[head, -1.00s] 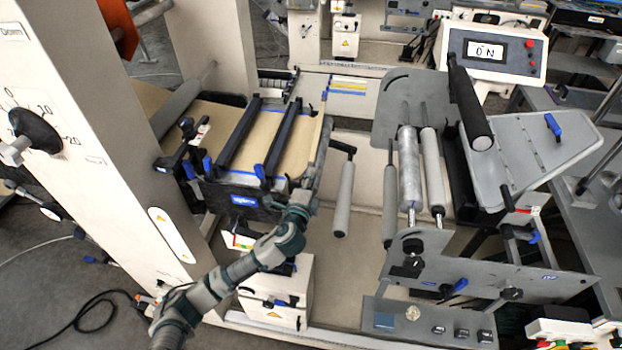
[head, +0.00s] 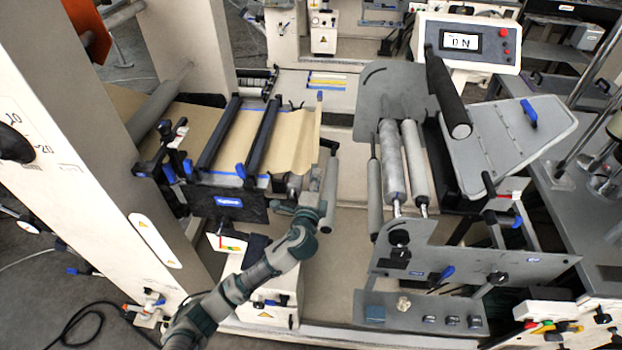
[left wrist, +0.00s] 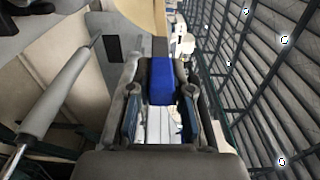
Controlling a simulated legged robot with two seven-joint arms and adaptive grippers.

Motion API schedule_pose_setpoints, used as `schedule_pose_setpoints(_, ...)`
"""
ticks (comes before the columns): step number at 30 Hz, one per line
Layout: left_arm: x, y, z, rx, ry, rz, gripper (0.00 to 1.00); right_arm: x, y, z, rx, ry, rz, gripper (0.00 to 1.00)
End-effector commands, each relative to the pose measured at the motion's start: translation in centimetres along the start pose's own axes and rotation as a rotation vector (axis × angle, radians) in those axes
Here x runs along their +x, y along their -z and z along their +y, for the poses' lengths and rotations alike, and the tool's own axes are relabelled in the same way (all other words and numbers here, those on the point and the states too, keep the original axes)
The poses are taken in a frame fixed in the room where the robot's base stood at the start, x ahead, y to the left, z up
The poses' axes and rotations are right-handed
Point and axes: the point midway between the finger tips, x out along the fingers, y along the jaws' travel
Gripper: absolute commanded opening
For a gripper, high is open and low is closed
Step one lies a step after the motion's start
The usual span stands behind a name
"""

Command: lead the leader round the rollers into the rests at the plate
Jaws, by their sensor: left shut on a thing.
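The brown kraft leader (head: 291,145) lies over the unwind table under two dark bars, its right end wavy. My left gripper (head: 311,196) is at its near right corner, beside the first grey roller (head: 329,195). In the left wrist view the fingers are shut on a blue tab (left wrist: 161,82), with a tan edge of the leader (left wrist: 146,16) beyond. Whether the tab joins the leader is hidden. Further right stand another grey roller (head: 375,197), a silver roller (head: 392,165) and a paler roller (head: 414,163). A grey slanted plate (head: 525,145) is at right; I cannot make out its rests. My right gripper is not in view.
A tall cream post (head: 90,130) stands at left. A grey side panel (head: 470,260) with knobs and a switch ledge (head: 420,314) front the rollers. A dark cylinder (head: 447,95) overhangs the plate.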

Motion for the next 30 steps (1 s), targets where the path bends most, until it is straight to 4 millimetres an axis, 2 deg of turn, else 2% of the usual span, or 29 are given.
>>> schedule_pose_setpoints(24,-0.1,-1.1,0.3,0.0,0.014,0.049,0.0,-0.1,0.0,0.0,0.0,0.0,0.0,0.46)
schedule_pose_setpoints(30,-0.1,-1.1,2.5,-0.001,0.011,0.048,0.0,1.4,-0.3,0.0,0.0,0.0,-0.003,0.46)
